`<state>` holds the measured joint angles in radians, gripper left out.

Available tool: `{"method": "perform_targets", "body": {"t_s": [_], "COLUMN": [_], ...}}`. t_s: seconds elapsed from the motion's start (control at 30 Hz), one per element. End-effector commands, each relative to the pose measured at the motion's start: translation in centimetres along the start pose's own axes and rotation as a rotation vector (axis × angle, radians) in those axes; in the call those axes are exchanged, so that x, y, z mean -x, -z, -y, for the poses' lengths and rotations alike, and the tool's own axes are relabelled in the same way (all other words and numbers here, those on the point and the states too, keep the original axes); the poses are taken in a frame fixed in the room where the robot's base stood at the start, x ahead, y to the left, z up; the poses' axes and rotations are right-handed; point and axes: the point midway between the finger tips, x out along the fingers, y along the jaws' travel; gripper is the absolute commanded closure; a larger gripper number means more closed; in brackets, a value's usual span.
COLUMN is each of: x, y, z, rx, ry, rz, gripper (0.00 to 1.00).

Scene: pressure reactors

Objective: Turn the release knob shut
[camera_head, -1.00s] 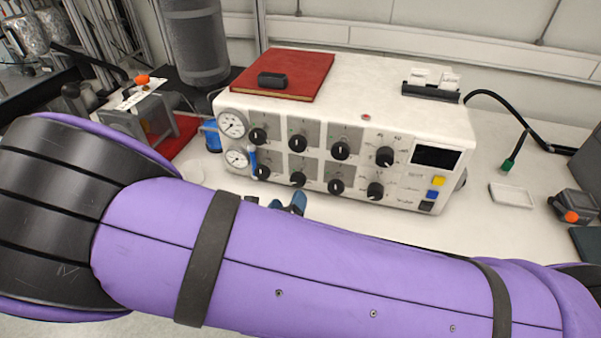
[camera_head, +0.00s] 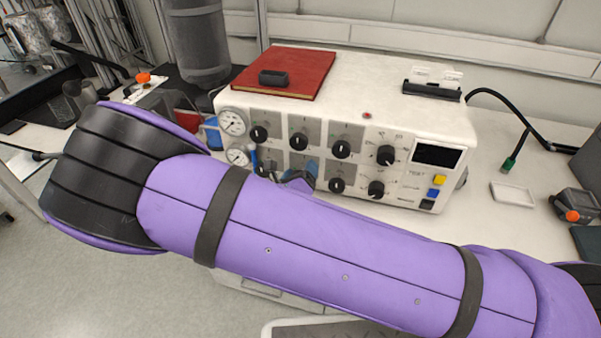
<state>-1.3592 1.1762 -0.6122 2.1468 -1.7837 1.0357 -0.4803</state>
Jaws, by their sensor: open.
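The white reactor control unit (camera_head: 355,85) stands on the bench with two rows of black knobs on its front. Labels are too small to read, so I cannot tell which is the release knob. Upper-row knobs include the second from left (camera_head: 299,141); lower-row knobs include one near the middle (camera_head: 337,185) and one at the right (camera_head: 376,189). My gripper (camera_head: 300,178) shows only as blue-grey finger parts above my purple arm, open, in front of the lower row's second knob, which it hides. Whether it touches that knob cannot be told.
Two round gauges (camera_head: 233,122) sit at the panel's left. A display (camera_head: 436,155) and coloured buttons (camera_head: 438,180) are at its right. A red book (camera_head: 285,73) lies on top. A white tray (camera_head: 512,194) lies on the bench at right.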

Motion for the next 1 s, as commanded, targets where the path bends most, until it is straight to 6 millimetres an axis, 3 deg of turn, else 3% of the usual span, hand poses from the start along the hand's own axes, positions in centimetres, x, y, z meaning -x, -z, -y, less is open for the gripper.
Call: {"method": "perform_targets", "body": {"t_s": [0.1, 0.3, 0.67, 1.0], "x": [0.01, 0.03, 0.02, 0.02], "y": [0.01, 0.01, 0.05, 0.09], "z": [0.01, 0.01, 0.02, 0.06], "rx": [0.0, 0.0, -0.042, -0.272], "ry": [0.0, 0.0, 0.001, 0.001], "rz": [0.0, 0.0, -0.001, -0.003], "gripper": [0.31, 0.77, 0.77, 0.77]}}
